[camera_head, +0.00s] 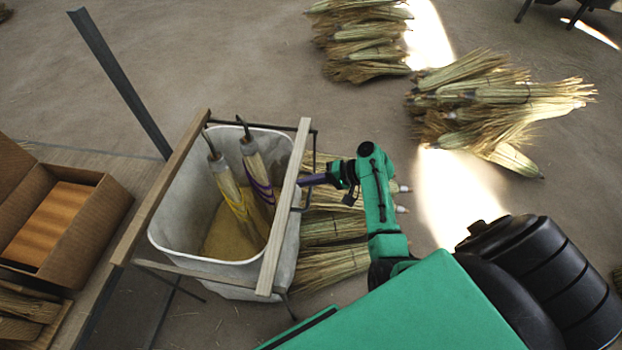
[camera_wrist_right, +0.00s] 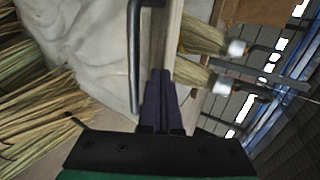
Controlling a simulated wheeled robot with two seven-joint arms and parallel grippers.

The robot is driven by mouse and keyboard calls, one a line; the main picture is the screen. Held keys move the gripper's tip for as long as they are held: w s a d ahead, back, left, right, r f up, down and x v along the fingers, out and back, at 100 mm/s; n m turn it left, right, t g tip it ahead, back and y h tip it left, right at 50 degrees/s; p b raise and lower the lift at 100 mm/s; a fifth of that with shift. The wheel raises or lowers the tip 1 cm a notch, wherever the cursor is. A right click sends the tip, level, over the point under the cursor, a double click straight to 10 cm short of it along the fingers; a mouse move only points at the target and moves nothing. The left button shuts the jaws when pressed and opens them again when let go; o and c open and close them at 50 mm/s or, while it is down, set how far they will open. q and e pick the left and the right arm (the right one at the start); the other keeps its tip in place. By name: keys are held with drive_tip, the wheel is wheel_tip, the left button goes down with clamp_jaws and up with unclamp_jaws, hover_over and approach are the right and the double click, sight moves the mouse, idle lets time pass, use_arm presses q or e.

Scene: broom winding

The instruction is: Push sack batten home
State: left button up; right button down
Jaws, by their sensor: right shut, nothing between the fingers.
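The sack (camera_head: 170,228) hangs open in a frame, with a wooden batten (camera_head: 284,205) along its right side and another wooden batten (camera_head: 160,190) along its left. My right gripper (camera_head: 303,180) is shut and empty, its purple fingertips at the outer side of the right batten. In the right wrist view the closed fingers (camera_wrist_right: 161,85) point at the batten (camera_wrist_right: 174,35), beside a dark metal handle (camera_wrist_right: 134,60). I cannot tell whether the tips touch the wood. The pale sack cloth (camera_wrist_right: 85,45) shows left of the handle. My left gripper is out of view.
Two broom bundles (camera_head: 240,195) with dark handles stand inside the sack. Straw bundles (camera_head: 335,235) lie on the floor right of the frame, with more piles (camera_head: 490,100) farther back. An open cardboard box (camera_head: 85,225) stands at left. A dark post (camera_head: 120,82) rises behind.

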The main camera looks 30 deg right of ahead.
drive_tip(key=w+a, duration=0.3)
drive_tip(key=a, duration=0.1)
drive_tip(key=w+a+b, duration=0.1)
drive_tip(key=w+a, duration=0.2)
drive_tip(key=a, duration=0.1)
drive_tip(key=w+a, duration=0.3)
drive_tip(key=a, duration=0.1)
drive_tip(key=shift+w+a+b, duration=0.1)
drive_tip(key=shift+a+b, duration=0.05)
drive_tip(key=shift+b, duration=0.15)
drive_tip(key=shift+w+a+r, duration=0.1)
drive_tip(key=shift+w+a, duration=0.15)
drive_tip(key=shift+a, duration=0.15)
